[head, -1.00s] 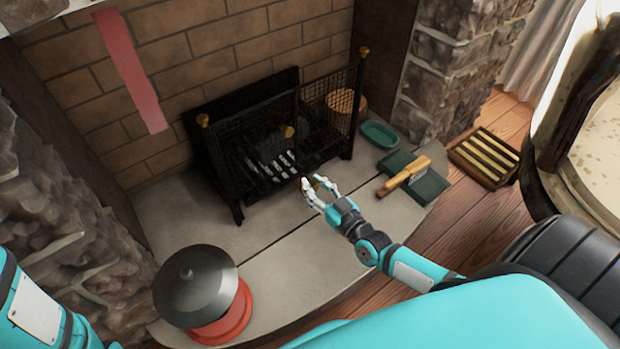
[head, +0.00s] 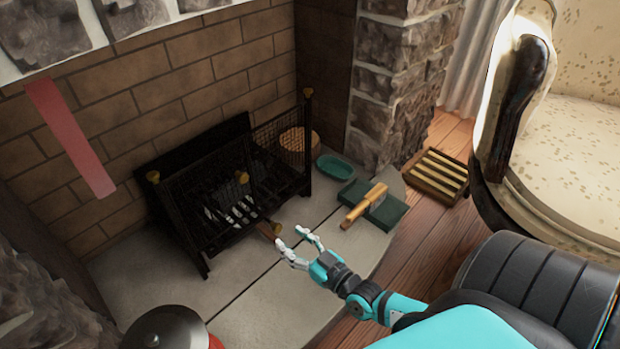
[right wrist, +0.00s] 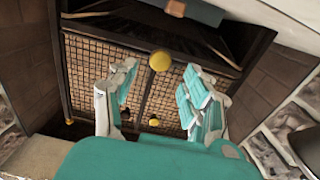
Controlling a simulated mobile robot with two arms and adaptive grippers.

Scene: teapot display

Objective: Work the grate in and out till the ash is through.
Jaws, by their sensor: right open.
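The black fire grate (head: 205,215) stands in the brick fireplace, with wire mesh and gold knobs. White-grey bars (head: 235,212) show inside it low down. A short brown handle with a gold end (head: 268,230) sticks out at its front. My right gripper (head: 289,237) is open just right of this handle, fingers spread and empty. In the right wrist view, a gold knob (right wrist: 159,61) and the mesh front (right wrist: 85,65) show beyond and between the open fingers (right wrist: 160,72). I cannot make out any ash. My left gripper is out of view.
A green dish (head: 335,167), a wood-handled brush on a dark green pan (head: 385,208) and a slatted wooden rack (head: 436,175) lie to the right. A dark lidded pot (head: 165,330) is at the lower left. An armchair (head: 570,150) stands at right. The hearth front (head: 270,305) is clear.

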